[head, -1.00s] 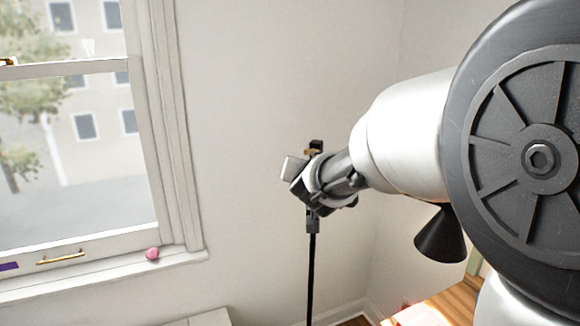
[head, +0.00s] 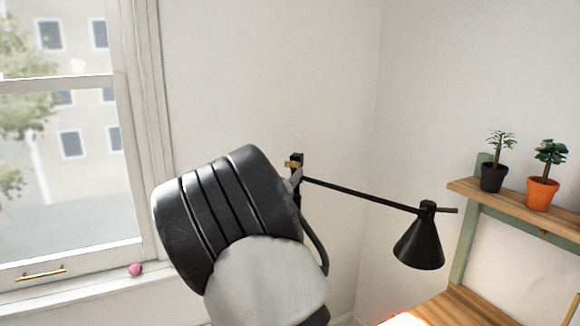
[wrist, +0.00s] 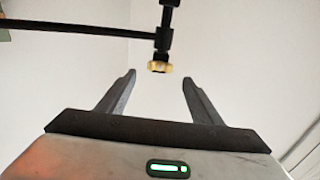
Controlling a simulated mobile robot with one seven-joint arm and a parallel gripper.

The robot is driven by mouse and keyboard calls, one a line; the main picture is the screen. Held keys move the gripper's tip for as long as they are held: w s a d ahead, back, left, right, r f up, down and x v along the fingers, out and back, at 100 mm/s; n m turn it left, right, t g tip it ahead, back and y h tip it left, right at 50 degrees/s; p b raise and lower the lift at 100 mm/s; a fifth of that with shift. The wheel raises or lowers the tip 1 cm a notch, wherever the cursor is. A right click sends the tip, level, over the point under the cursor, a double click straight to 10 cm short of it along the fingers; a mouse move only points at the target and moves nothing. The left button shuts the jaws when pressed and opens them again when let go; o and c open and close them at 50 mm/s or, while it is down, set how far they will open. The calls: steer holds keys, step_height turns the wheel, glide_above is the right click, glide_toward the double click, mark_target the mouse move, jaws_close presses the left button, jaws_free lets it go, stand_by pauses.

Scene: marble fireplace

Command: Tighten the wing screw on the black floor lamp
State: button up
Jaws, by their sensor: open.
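The black floor lamp (head: 360,192) stands near the wall corner, with a thin crossbar and a cone shade (head: 420,245). Its brass wing screw (head: 291,164) sits at the top joint of the pole. In the wrist view, the brass screw (wrist: 159,67) hangs below the black joint, just past the fingertips and roughly centred between them. My gripper (wrist: 158,77) is open, with nothing between its fingers. I cannot tell the exact gap to the screw. In the head view my arm hides most of my gripper and the lower pole.
A window with a sill stands at left, with a small pink ball (head: 135,269) on the sill. At right a wooden shelf (head: 470,187) holds a black-potted plant (head: 494,172) and an orange-potted plant (head: 542,190). A wooden surface (head: 465,308) lies below the lamp shade.

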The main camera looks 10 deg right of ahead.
mark_target(292, 165)
steer(key=x, duration=0.7)
steer(key=shift+p, duration=0.35)
steer(key=c, duration=1.1)
steer(key=shift+o, duration=0.2)
